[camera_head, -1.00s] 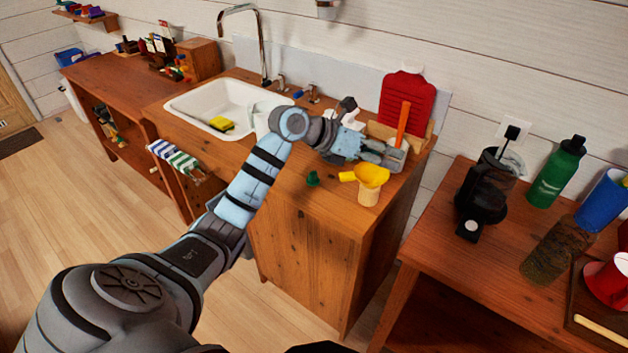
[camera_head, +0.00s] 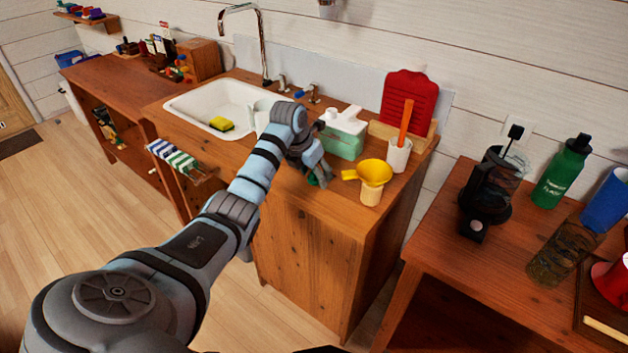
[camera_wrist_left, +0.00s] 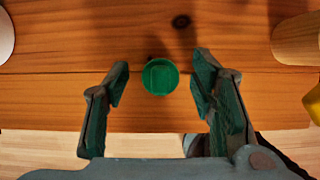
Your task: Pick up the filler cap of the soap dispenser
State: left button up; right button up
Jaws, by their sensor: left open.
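The green round filler cap (camera_wrist_left: 160,76) lies on the wooden counter between my left gripper's fingers in the left wrist view, slightly ahead of the tips, with a gap on each side. In the head view the gripper mostly hides it. My left gripper (camera_head: 320,180) is open and points down over the counter; its two fingers (camera_wrist_left: 159,80) also show in the wrist view. The soap dispenser (camera_head: 343,143), with a green body and white top, stands upright just behind the gripper. My right gripper is not in view.
A yellow funnel (camera_head: 372,174) sits on a pale wooden holder (camera_head: 370,194) right of the gripper. A white cup (camera_head: 398,156) with an orange handle stands behind it. The sink (camera_head: 205,105) and a white mug (camera_head: 258,118) are to the left. The counter's front edge is close.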

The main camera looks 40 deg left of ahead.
pick_arm(q)
jog(key=shift+w+f, duration=0.15)
jog(key=c, duration=0.8)
